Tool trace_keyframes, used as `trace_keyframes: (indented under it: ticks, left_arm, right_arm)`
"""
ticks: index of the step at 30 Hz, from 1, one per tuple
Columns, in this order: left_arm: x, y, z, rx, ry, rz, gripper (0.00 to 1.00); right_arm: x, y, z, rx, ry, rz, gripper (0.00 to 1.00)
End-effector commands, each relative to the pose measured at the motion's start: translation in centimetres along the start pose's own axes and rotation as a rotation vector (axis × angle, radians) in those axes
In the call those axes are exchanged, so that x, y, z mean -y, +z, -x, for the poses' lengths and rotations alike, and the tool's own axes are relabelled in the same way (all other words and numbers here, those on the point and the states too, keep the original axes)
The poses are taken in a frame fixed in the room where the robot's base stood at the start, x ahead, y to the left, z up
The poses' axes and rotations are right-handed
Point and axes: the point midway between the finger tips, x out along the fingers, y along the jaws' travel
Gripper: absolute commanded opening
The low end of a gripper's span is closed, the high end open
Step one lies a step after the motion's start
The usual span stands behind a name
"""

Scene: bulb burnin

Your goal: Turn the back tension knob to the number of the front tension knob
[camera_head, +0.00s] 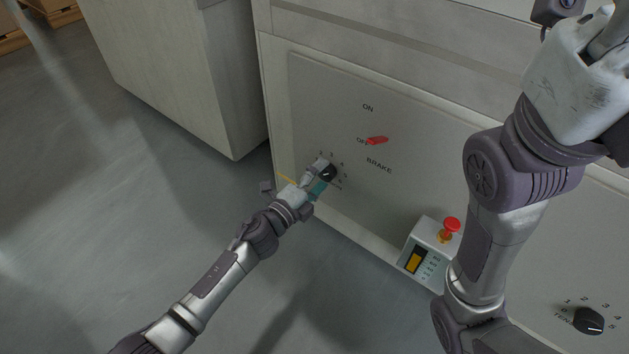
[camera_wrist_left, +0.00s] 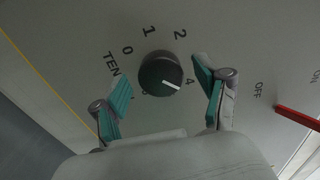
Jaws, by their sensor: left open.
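A round black tension knob (camera_head: 329,172) sits on the grey panel, with numbers around it. It also shows in the left wrist view (camera_wrist_left: 160,74), its white mark pointing lower right, close to the 4. My left gripper (camera_head: 322,178) is open, with its teal-padded fingers (camera_wrist_left: 164,92) on either side of this knob; contact cannot be told. Another black tension knob (camera_head: 588,320) is at the lower right, its white mark pointing right and slightly down, near the 5. My right gripper (camera_head: 578,75) is partly visible at the upper right; its fingertips are not clear.
A red switch lever (camera_head: 377,140) is beside OFF, between ON and BRAKE; it also shows in the wrist view (camera_wrist_left: 298,117). A box with a red button (camera_head: 451,225) stands out from the panel. A pale cabinet (camera_head: 180,75) stands at left.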

Motion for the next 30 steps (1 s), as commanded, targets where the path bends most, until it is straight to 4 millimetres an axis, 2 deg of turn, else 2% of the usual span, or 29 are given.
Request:
trace_keyframes:
  ticks: [5,12,18,24,30]
  left_arm:
    - [-0.1,0.0,2.1,0.000,0.002,0.000,0.74]
    - [-0.2,-0.1,7.3,-0.001,0.004,0.001,0.74]
    - [-0.2,0.0,10.6,0.000,0.003,0.001,0.74]
    - [-0.1,0.0,11.9,0.000,0.002,0.001,0.74]
    - [-0.1,0.0,11.9,0.000,0.001,0.001,0.74]
  right_arm:
    - [0.0,0.1,0.0,0.002,0.002,-0.001,0.40]
    - [0.0,0.1,0.1,0.003,0.003,-0.002,0.40]
    - [0.0,0.1,0.1,0.004,0.003,-0.002,0.40]
    - [0.0,0.1,0.1,0.004,0.004,-0.002,0.40]
    - [0.0,0.1,0.1,0.004,0.004,-0.002,0.40]
